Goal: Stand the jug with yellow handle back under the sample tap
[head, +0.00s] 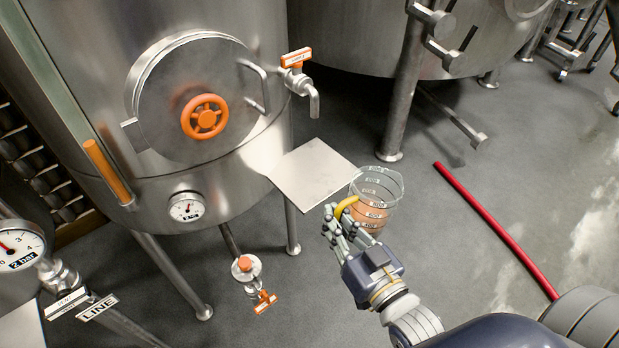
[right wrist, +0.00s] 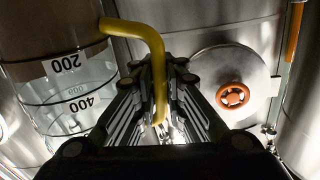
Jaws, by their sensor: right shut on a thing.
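The clear jug (head: 375,200) with black graduation marks holds an orange-brown liquid in its lower part. Its yellow handle (head: 345,206) is between the fingers of my right gripper (head: 343,222), which is shut on it. The jug is in the air just right of the small metal shelf (head: 312,174). In the right wrist view the jug (right wrist: 60,90) fills the left side, and the yellow handle (right wrist: 157,75) runs down between the fingers. The sample tap (head: 305,80) with an orange lever sticks out of the tank above the shelf, its spout pointing down. My left gripper is not in view.
The steel tank (head: 215,200) has a round door with an orange handwheel (head: 204,117). A lower valve (head: 250,275) and a pressure gauge (head: 20,245) are at the lower left. A red bar or hose (head: 495,230) lies on the floor at the right. The shelf top is bare.

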